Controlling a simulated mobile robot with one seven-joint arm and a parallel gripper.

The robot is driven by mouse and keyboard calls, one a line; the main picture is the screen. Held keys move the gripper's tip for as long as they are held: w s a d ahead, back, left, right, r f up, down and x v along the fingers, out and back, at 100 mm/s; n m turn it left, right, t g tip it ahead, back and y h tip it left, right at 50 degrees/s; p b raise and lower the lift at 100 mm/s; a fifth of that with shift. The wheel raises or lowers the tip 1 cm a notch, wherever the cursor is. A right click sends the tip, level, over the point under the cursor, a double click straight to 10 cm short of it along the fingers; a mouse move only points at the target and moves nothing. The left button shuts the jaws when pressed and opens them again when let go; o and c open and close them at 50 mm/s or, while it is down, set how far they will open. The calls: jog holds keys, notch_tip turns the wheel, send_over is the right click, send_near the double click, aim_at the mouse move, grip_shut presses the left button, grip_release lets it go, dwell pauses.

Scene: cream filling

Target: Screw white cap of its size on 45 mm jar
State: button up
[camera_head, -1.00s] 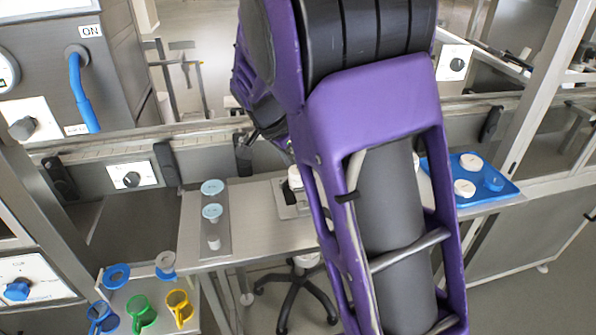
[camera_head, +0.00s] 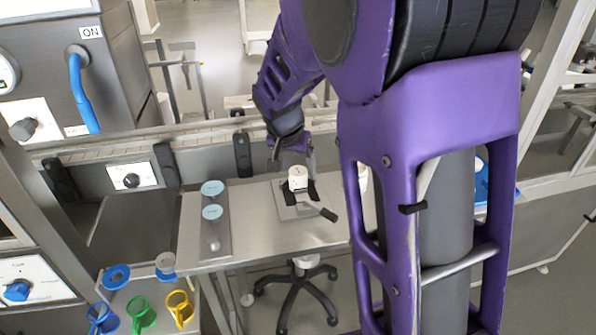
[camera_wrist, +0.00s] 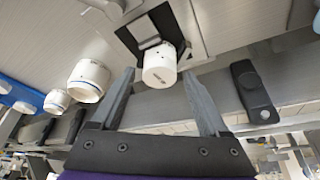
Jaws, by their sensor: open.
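A white round jar (camera_head: 298,180) stands upright in the dark clamp of a fixture on the steel table. Its top is white with a small dark print. It also shows in the wrist view (camera_wrist: 160,62); I cannot tell whether a separate cap sits on it. My gripper (camera_head: 293,166) is just above and behind it in the head view. In the wrist view my gripper (camera_wrist: 158,74) is open, its two fingers apart on either side of the white top, with no clear contact and nothing held.
Two more white containers (camera_wrist: 88,80) (camera_wrist: 57,101) stand to the left in the wrist view. A rack (camera_head: 222,243) with light-blue-topped jars (camera_head: 212,188) is left of the fixture. The clamp's dark handle (camera_head: 328,214) sticks out in front. My arm mostly hides the blue tray (camera_head: 481,180).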

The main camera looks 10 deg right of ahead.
jog(key=n, duration=0.1)
jog(key=n+p, duration=0.1)
jog(key=n+y, duration=0.1)
jog(key=shift+s+d+r+t, duration=0.1)
jog(key=shift+d+r+t, duration=0.05)
jog(key=shift+d+t, duration=0.15)
jog(key=shift+n+y+p, duration=0.4)
jog(key=shift+n, duration=0.7)
jog(key=c, duration=1.2)
jog(key=o, duration=0.6)
jog(key=c, duration=0.6)
jog(key=shift+a+f+m+h+b, duration=0.3)
jog(key=shift+m+b, duration=0.2)
jog(key=shift+m, duration=0.4)
jog(key=shift+m+h+b, duration=0.3)
jog(key=shift+m+b, duration=0.15)
jog(key=shift+m, duration=0.35)
jog(key=shift+r+m+h, duration=0.15)
jog(key=shift+m+h, duration=0.25)
jog(key=shift+m, duration=0.8)
